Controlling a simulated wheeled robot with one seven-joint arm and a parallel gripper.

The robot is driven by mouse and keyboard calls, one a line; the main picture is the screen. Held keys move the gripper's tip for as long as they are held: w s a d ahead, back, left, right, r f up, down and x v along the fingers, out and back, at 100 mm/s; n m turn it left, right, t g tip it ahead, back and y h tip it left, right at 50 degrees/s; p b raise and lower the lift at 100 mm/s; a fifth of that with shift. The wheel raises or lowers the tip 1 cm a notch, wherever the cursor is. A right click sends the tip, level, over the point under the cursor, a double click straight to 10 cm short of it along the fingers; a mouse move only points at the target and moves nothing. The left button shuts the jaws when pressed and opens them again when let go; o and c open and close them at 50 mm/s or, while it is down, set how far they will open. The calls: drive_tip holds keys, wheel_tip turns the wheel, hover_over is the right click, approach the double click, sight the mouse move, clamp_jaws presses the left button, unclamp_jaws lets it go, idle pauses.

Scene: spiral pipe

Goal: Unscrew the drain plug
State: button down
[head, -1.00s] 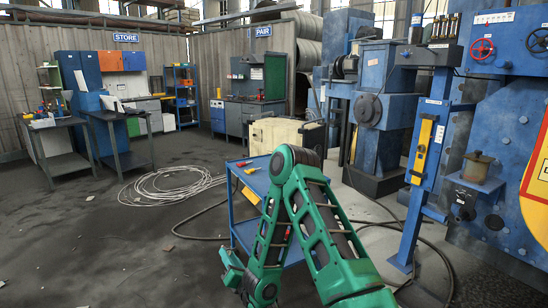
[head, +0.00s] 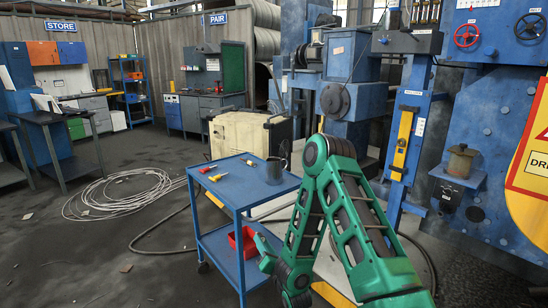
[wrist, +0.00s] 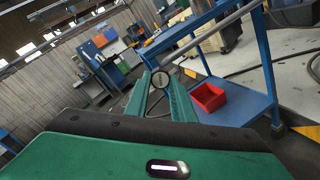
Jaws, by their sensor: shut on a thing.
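My gripper (head: 268,252) hangs low at the front right side of the blue trolley in the head view. In the wrist view its two green fingers (wrist: 160,88) are closed around a round dark end with a pale ring. A grey metal bar (wrist: 222,32) runs from there to the upper right; it looks like one tool with the round end, but I cannot be sure. A yellow and red sign (head: 533,165) with the partly cut-off word "DRA" stands at the right edge. I cannot make out the drain plug in either view.
The blue trolley (head: 228,208) carries screwdrivers (head: 212,172) and a dark mug (head: 273,170) on top, and a red bin (head: 247,240) below. White cable coils (head: 118,195) and dark hoses lie on the floor. Blue machinery (head: 490,140) fills the right.

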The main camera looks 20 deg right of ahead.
drive_tip(key=shift+w+d, duration=0.3)
drive_tip(key=shift+d, duration=0.25)
drive_tip(key=shift+d, duration=0.15)
drive_tip(key=shift+w+d+r+g, duration=0.1)
drive_tip(key=shift+w+g, duration=0.2)
drive_tip(key=shift+w, duration=0.6)
drive_tip(key=shift+w+d+r+m+g+h, duration=0.4)
drive_tip(key=shift+w+d+r+m, duration=0.25)
drive_tip(key=shift+w+d, duration=0.15)
drive_tip(key=shift+w+d+r+m+g+h, duration=0.3)
drive_tip(key=shift+w+d+r+m+g, duration=0.1)
drive_tip(key=shift+w+d+r+m, duration=0.35)
